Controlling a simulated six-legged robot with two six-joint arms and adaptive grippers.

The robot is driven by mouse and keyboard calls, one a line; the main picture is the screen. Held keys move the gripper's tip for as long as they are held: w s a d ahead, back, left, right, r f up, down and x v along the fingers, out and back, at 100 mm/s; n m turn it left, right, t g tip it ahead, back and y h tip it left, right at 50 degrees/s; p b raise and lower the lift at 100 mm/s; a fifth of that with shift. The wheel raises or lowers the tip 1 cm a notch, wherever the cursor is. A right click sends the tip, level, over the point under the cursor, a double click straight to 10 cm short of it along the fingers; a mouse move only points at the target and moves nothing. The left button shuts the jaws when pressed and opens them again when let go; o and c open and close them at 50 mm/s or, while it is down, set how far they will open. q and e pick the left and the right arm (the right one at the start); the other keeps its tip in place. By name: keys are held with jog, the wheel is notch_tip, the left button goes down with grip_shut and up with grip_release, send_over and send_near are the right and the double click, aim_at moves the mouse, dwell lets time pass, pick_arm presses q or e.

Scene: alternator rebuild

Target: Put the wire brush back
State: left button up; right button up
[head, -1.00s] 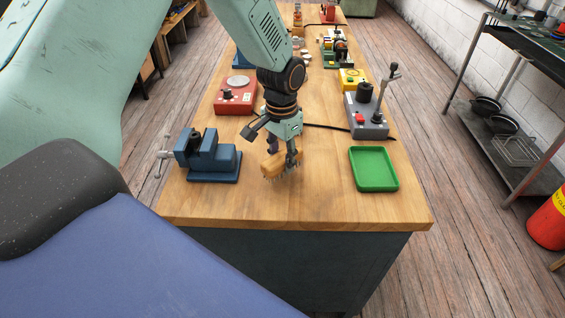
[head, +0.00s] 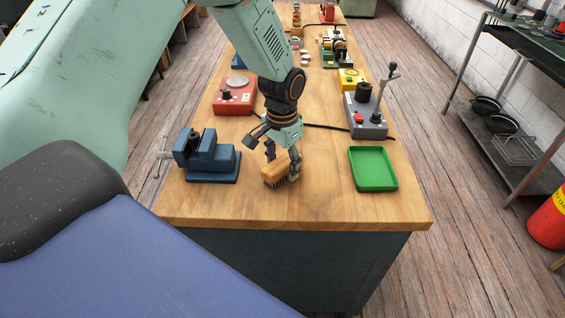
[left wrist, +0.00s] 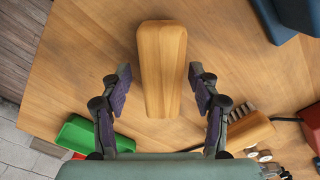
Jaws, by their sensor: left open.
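The wire brush, a wooden block with dark bristles, (head: 275,174) stands bristles down on the near part of the bench, between the blue vise (head: 208,160) and the green tray (head: 373,168). In the left wrist view its wooden back (left wrist: 162,65) lies between and beyond the fingertips, with gaps on both sides. My left gripper (head: 283,164) is open around it. A second wooden piece with dark bristles (left wrist: 250,132) lies to the right in the left wrist view; my gripper hides it in the head view. My right gripper is out of view.
A red device (head: 235,97) stands behind the vise. A grey lever box (head: 368,120) stands behind the empty tray, with a black cable (head: 322,127) running left from it. The bench's front strip (head: 300,215) is clear.

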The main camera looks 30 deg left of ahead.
aim_at(282, 162)
pick_arm(q)
jog(key=shift+a+r, duration=0.1)
jog(key=shift+r, duration=0.2)
notch_tip(282, 162, up, 12)
jog(key=shift+d+f+p, duration=0.15)
jog(key=shift+d+p, duration=0.05)
jog(key=shift+p, duration=0.1)
jog(key=shift+a+f, duration=0.1)
jog(key=shift+a, duration=0.05)
jog(key=shift+s, duration=0.1)
